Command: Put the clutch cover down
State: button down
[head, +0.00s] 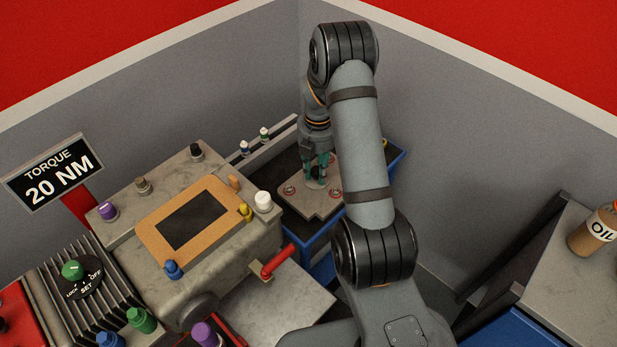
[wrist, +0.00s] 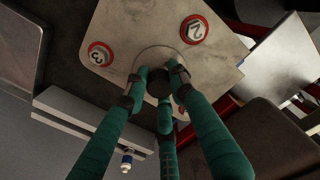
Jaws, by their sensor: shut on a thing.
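The clutch cover (head: 302,203) is a flat grey metal plate with red-ringed marks. It is over the dark top of a blue-sided stand (head: 396,160) at the back. In the wrist view the cover (wrist: 135,28) fills the upper middle, with red rings numbered 2 and 3 showing. My gripper (head: 317,180) comes down from above. Its teal fingers (wrist: 160,88) are shut around a dark knob at the cover's raised round centre. My arm hides the cover's right side in the head view. I cannot tell whether the cover touches the surface below.
A grey engine block with an orange gasket (head: 150,238) and several coloured caps stands to the left. A grey rail with two small bottles (head: 264,134) runs behind the dark top. An oil container (head: 592,232) is on a bench at right.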

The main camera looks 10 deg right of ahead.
jog(key=shift+w+a+f, duration=0.75)
jog(key=shift+w+a, duration=0.15)
jog(key=shift+w, duration=0.1)
jog(key=shift+f+p, duration=0.55)
jog(key=shift+f, duration=1.5)
jog(key=shift+f, duration=0.2)
jog(key=c, duration=1.5)
grip_release()
jog(key=shift+o, duration=0.2)
notch_tip(320, 180, up, 12)
jog(key=b, duration=0.1)
jog(key=shift+r, duration=0.2)
